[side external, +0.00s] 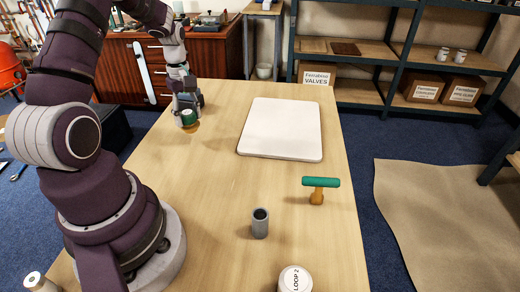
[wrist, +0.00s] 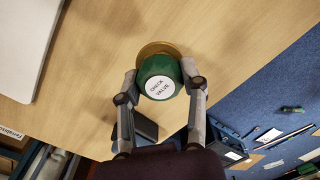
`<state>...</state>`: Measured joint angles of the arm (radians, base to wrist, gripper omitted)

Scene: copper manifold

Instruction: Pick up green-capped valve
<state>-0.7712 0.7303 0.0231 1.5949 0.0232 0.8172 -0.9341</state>
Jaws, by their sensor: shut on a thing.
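The green-capped valve (wrist: 160,77) has a round white label reading "CHECK VALVE" and a brass base. In the wrist view it sits between the two fingertips of my gripper (wrist: 162,82), which is shut on its green cap. In the side view the valve (side external: 188,117) is at the far left part of the table, with my gripper (side external: 188,108) around it. Its brass underside shows just below; I cannot tell whether it touches the table.
A white board (side external: 281,128) lies on the wooden table (side external: 195,200). A green T-handled copper piece (side external: 318,189), a grey cylinder (side external: 260,223) and a white "LOOP 2" cylinder (side external: 295,280) stand nearer. The table's left edge is close to the valve.

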